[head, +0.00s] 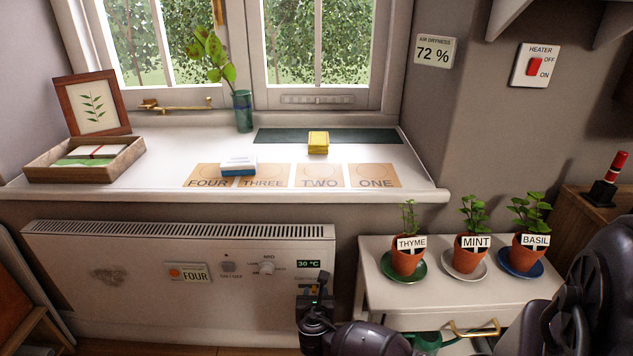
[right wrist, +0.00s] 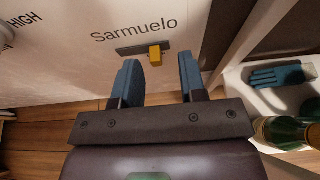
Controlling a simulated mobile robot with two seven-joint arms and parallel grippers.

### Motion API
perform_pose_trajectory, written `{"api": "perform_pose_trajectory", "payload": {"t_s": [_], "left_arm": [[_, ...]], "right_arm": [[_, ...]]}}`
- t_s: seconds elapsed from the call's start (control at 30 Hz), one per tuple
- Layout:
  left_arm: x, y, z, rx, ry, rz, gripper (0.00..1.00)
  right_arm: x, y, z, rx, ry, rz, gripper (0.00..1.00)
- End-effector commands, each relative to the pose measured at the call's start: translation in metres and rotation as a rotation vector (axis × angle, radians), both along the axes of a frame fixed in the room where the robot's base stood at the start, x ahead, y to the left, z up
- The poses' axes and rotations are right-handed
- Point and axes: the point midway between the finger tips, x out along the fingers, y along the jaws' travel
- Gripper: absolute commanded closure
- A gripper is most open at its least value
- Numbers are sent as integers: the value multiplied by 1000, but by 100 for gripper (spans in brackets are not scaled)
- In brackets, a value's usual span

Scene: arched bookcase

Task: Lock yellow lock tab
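The yellow lock tab (right wrist: 155,55) sits on a dark slotted plate (right wrist: 131,50) under the word "Sarmuelo", right of the plate's middle, in the right wrist view. It is on the white heater's front panel (head: 130,310); I cannot make it out in the head view. My right gripper (right wrist: 159,75) is open, its two blue fingers apart and empty, with the tab beyond the gap between their tips. In the head view the right gripper (head: 316,292) is in front of the heater's right end. My left gripper is not in view.
The white windowsill (head: 420,193) overhangs the heater. A white low cabinet (head: 450,296) with potted herbs stands close on the right.

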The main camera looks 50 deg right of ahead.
Motion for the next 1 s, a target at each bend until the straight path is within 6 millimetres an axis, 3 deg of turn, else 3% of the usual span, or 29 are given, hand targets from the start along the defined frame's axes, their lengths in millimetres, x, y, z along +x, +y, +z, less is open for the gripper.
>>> {"api": "perform_pose_trajectory", "payload": {"t_s": [0.2,0.5,1.0], "left_arm": [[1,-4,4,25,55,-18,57],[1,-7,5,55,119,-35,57],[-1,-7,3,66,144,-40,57]], "right_arm": [[-19,26,23,3,-11,-1,62],[-49,60,38,2,-7,-1,62],[-60,69,38,1,1,-2,62]]}}
